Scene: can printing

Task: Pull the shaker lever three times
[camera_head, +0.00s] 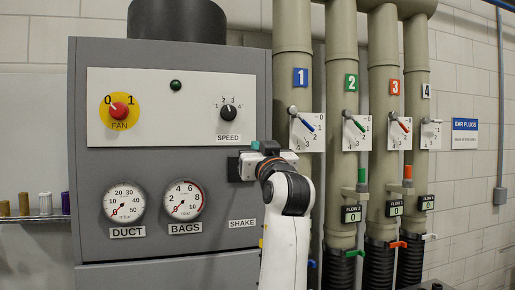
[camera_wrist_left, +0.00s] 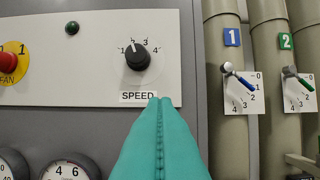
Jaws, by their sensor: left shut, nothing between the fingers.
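The control panel's SHAKE label (camera_head: 242,223) is on the lower right of the grey cabinet in the head view. I cannot make out the shaker lever; my left arm covers the area right of the label. My left gripper (camera_head: 255,145) is in front of the panel's right edge, just under the SPEED label. In the left wrist view, its teal fingers (camera_wrist_left: 162,99) are pressed together with nothing between them, tips by the SPEED label (camera_wrist_left: 138,96). I cannot tell whether they touch the panel. My right gripper is not in view.
The grey cabinet (camera_head: 105,165) carries a red FAN knob (camera_head: 119,110), a SPEED dial (camera_head: 228,113) and two gauges, DUCT (camera_head: 125,203) and BAGS (camera_head: 184,200). Several beige pipes (camera_head: 293,65) with small valve levers stand close right of my left gripper. A shelf with small cylinders is at far left.

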